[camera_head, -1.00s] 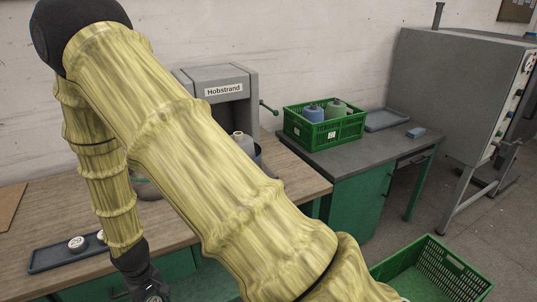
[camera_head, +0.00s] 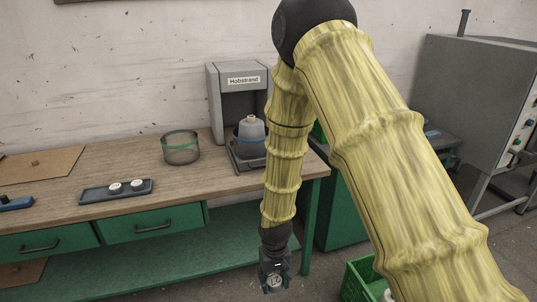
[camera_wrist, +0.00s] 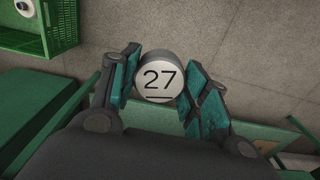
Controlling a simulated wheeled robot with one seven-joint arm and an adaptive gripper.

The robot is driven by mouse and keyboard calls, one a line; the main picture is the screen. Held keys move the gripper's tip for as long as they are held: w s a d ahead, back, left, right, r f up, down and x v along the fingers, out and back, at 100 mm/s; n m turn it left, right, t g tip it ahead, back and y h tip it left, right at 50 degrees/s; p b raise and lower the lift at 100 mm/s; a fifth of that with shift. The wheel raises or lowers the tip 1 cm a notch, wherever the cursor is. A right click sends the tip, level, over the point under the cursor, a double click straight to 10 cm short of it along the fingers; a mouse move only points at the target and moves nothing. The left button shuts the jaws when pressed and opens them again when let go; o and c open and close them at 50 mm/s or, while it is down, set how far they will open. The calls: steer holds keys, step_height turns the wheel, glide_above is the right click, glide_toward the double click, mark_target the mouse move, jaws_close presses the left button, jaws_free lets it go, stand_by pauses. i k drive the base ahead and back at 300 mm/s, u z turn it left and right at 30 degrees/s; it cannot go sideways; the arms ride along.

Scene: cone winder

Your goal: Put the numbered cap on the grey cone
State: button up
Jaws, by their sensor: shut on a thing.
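My gripper (camera_head: 273,280) is shut on a round white cap marked 27 (camera_wrist: 160,80). In the wrist view the cap sits between the two teal fingers, its number facing the camera. In the head view the gripper hangs low in front of the bench's right end, and the cap shows small at its tip. The grey cone (camera_head: 251,128) stands upright in a dark round holder in the winder (camera_head: 215,95) marked Hobstrand, at the back of the bench. The gripper is well below and in front of it. My arm hides part of the winder's right side.
A dark tray (camera_head: 92,196) with two white caps lies on the wooden bench (camera_head: 215,180). A clear round container (camera_head: 181,150) stands left of the winder. A green crate (camera_head: 356,280) is on the floor at right; one also shows in the wrist view (camera_wrist: 66,25). A grey cabinet (camera_head: 470,90) stands at right.

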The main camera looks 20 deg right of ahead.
mark_target(251, 116)
steer(key=z, duration=0.5)
steer(key=i, duration=1)
steer(key=u, duration=0.3)
